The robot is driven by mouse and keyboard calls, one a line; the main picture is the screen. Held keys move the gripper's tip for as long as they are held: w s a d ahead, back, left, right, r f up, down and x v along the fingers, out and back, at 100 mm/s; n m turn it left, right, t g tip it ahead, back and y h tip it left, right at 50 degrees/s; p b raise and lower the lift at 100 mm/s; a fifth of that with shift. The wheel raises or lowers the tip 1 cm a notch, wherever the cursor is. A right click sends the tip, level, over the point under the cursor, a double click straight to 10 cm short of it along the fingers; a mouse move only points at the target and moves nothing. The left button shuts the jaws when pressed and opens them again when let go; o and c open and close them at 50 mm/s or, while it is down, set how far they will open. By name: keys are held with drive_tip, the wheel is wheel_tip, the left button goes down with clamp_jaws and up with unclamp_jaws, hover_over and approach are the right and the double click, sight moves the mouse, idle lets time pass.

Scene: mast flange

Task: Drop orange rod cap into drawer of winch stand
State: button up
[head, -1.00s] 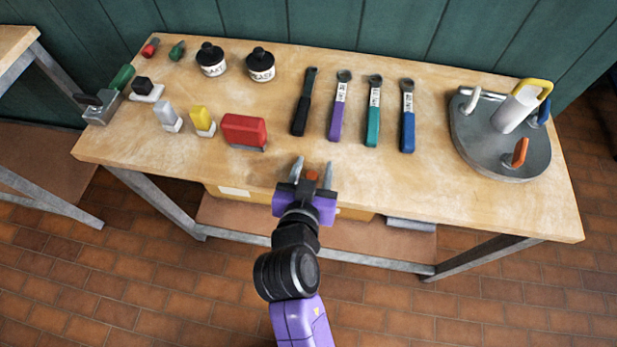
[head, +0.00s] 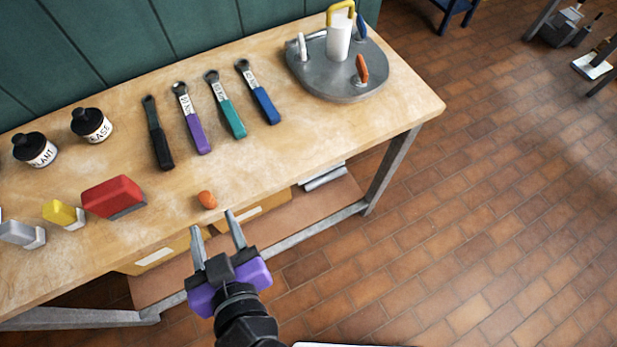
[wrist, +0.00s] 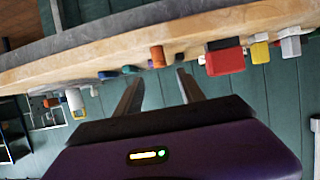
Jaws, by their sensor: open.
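An orange cap (head: 207,200), small and rounded, lies on the wooden workbench (head: 300,165) near its front edge. It also shows in the wrist view (wrist: 158,57), just beyond my fingertips. My gripper (head: 214,226) is open and empty, at the front edge of the bench. Its fingers point towards the cap, and a gap shows between the tips and the cap. My open fingers also show in the wrist view (wrist: 160,78). Yellow drawer fronts with pale labels, one at the left (head: 160,255) and one at the right (head: 265,208), sit under the bench top. I cannot tell which thing is the winch stand.
A red block (head: 112,195) and a yellow block (head: 62,212) stand left of the cap. Several wrenches lie behind it. A round grey plate (head: 330,85) with coloured rods stands at the back right. Brick floor (head: 480,230) is clear to the right.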

drive_tip(key=w+d+f, duration=0.1)
drive_tip(key=d+f, duration=0.4)
drive_tip(key=d, duration=0.6)
drive_tip(key=s+d+m+h, duration=0.1)
drive_tip(key=s+d, duration=0.2)
drive_tip(key=d, duration=0.6)
drive_tip(key=s+d+m+t+h, duration=0.1)
drive_tip(key=s+d, duration=0.3)
drive_tip(key=d, duration=0.5)
drive_tip(key=shift+s+d+r+m+t+h, duration=0.15)
drive_tip(key=shift+s+r+m+t+h, duration=0.15)
drive_tip(key=shift+m+h, duration=0.3)
drive_tip(key=shift+o, duration=0.3)
drive_tip(key=s+d+r+m+t+h, duration=0.1)
drive_tip(key=s+d+r+m+h, duration=0.2)
drive_tip(key=s+d+r, duration=0.3)
drive_tip(key=shift+s+d+t+h, duration=0.3)
drive_tip(key=shift+d+h, duration=0.1)
drive_tip(key=shift+d, duration=0.35)
drive_tip(key=shift+d+r, duration=0.1)
drive_tip(key=shift+r, duration=0.05)
